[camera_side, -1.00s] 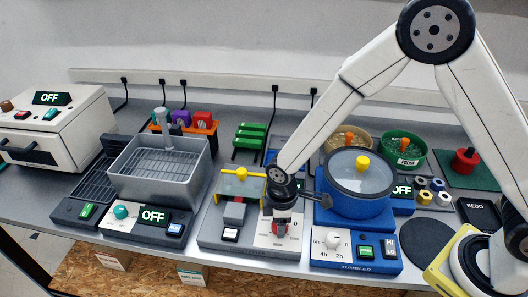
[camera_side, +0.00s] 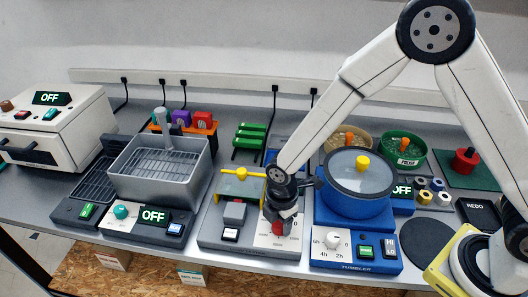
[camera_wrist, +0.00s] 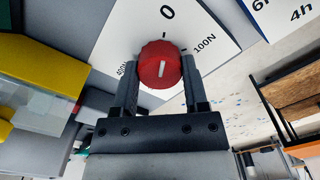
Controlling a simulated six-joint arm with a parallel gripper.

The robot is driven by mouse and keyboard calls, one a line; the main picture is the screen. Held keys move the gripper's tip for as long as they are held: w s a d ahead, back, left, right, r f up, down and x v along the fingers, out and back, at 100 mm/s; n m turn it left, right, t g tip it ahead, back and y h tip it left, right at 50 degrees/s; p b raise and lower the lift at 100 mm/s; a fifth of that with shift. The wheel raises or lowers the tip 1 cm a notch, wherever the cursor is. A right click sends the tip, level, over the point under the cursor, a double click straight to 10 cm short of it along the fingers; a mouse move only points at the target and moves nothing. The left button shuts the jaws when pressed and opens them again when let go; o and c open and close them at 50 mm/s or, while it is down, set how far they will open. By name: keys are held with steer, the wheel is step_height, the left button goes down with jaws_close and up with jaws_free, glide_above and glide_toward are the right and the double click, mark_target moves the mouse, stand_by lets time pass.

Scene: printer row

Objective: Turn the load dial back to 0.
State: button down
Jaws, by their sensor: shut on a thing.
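The red load dial (camera_wrist: 158,60) sits on a white plate printed 0, 100N and 400N. It also shows in the side view (camera_side: 278,229), partly covered by my gripper (camera_side: 281,222). In the wrist view my gripper (camera_wrist: 160,72) has one finger on each side of the dial and is shut on it. The white line on the dial runs nearly up the picture, leaning slightly right, roughly towards the 0 (camera_wrist: 167,13). I cannot tell whether it lines up exactly with the 0 tick.
A yellow-topped press frame (camera_side: 241,183) stands close left of the dial. The blue tumbler (camera_side: 357,205) stands close right, with its white timer knob (camera_side: 333,239) and green button (camera_side: 365,251). A grey basin (camera_side: 160,170) is farther left.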

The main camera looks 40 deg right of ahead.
steer(key=shift+c, duration=0.5)
jaws_free()
steer(key=shift+r, duration=3.9)
steer(key=shift+d, duration=0.1)
